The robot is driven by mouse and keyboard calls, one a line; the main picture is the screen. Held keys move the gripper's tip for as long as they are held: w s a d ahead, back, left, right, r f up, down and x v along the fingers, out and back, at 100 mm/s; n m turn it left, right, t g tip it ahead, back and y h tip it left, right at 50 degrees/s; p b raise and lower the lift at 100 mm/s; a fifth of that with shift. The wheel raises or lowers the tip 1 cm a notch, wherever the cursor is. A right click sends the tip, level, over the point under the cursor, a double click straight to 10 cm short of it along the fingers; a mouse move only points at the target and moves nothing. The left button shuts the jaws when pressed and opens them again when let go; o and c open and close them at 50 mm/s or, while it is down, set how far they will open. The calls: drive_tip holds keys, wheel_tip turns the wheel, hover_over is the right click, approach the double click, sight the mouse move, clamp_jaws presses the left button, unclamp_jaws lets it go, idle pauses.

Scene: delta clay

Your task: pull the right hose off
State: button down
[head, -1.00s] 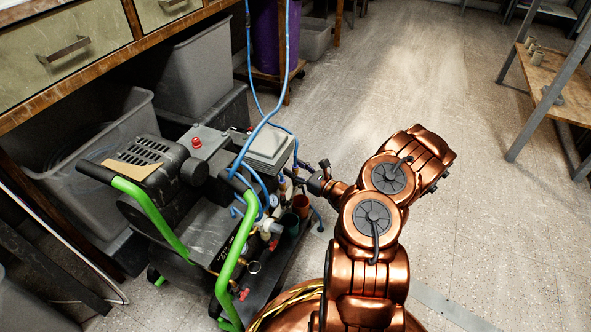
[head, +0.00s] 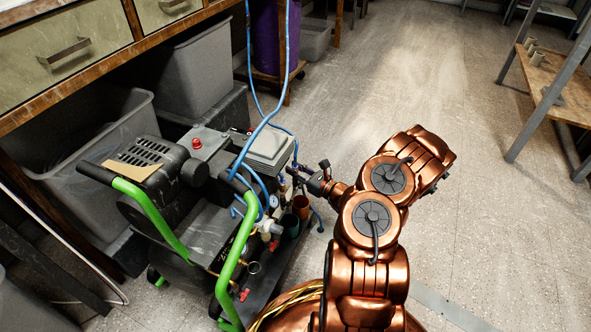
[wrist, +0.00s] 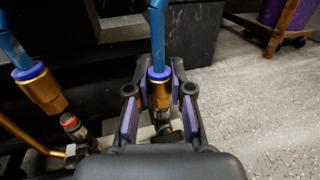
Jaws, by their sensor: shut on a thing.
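The right hose (wrist: 158,38) is blue and comes down in the wrist view into a blue collar and a brass fitting (wrist: 160,92). My gripper (wrist: 160,104) is shut on this fitting, with a finger on each side. The dark connector under it is mostly hidden, so I cannot tell whether the fitting is seated. The left hose (wrist: 12,45) ends in a brass fitting (wrist: 44,94) that hangs apart from a red-ringed connector (wrist: 71,123). In the head view my gripper (head: 300,174) is at the compressor's right side, its fingertips partly hidden.
The compressor (head: 215,225) has green handles (head: 150,215) close to my arm. Grey bins (head: 92,165) stand under the bench at the left. The blue hoses rise past the bench. The floor (head: 430,90) at the right is clear up to a metal-legged shelf (head: 548,90).

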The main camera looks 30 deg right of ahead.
sight(296, 166)
drive_tip(key=shift+r+p, duration=1.45)
drive_tip(key=shift+p, duration=0.15)
drive_tip(key=c, duration=1)
unclamp_jaws()
drive_tip(key=v, duration=1.2)
drive_tip(key=shift+d, duration=0.1)
